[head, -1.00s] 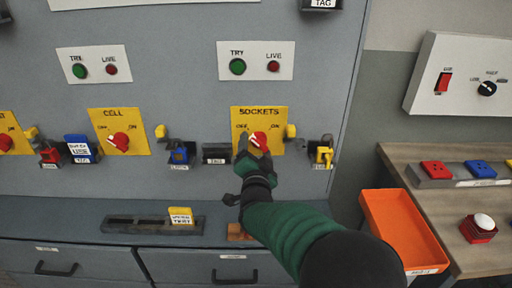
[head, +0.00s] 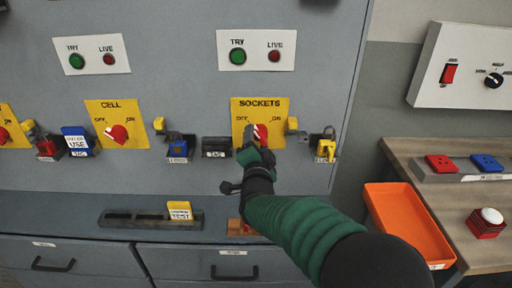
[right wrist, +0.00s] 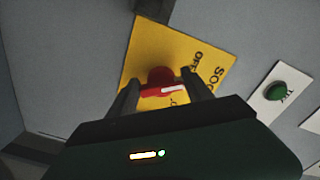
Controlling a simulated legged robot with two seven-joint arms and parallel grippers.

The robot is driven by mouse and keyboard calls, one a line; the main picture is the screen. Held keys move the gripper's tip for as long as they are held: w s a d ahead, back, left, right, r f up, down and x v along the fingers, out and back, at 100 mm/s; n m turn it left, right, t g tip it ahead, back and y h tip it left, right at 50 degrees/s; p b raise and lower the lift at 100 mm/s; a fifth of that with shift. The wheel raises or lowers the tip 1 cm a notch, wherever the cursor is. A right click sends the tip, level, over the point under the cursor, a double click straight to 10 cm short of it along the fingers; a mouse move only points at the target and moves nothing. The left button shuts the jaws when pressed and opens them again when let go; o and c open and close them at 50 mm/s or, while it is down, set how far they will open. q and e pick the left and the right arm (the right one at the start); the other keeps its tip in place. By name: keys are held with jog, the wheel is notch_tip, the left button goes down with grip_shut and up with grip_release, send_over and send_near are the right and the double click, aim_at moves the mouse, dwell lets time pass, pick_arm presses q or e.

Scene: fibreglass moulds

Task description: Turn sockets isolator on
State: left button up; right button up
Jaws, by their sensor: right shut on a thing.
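The sockets isolator is a red rotary knob (head: 263,132) with a white pointer on a yellow plate (head: 283,108) marked SOCKETS, OFF at left and ON at right. Its pointer stands roughly upright between OFF and ON. My right gripper (head: 253,146) is shut on the knob from below and partly hides it. In the right wrist view the fingers (right wrist: 160,84) lie on either side of the red knob (right wrist: 160,74), its white pointer showing between them. My left gripper is not in view.
A yellow padlock (head: 325,148) hangs on a holder right of the plate. Green TRY (head: 238,56) and red LIVE (head: 274,56) buttons sit above. The CELL isolator (head: 118,133) is to the left.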

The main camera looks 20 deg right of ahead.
jog(key=m+b, duration=1.1)
jog(key=shift+d, duration=0.3)
jog(key=m+b, duration=0.1)
jog(key=m, duration=0.1)
jog(key=shift+m+b, duration=0.3)
jog(key=shift+b, duration=0.1)
jog(key=shift+s+r+m+b, duration=0.1)
jog(key=shift+r+m+b, duration=0.05)
jog(key=shift+m+b, duration=0.8)
jog(key=shift+m, duration=0.25)
jog(key=o, duration=1)
jog(key=shift+a, duration=0.1)
jog(key=o, duration=0.4)
jog(key=shift+r, duration=0.1)
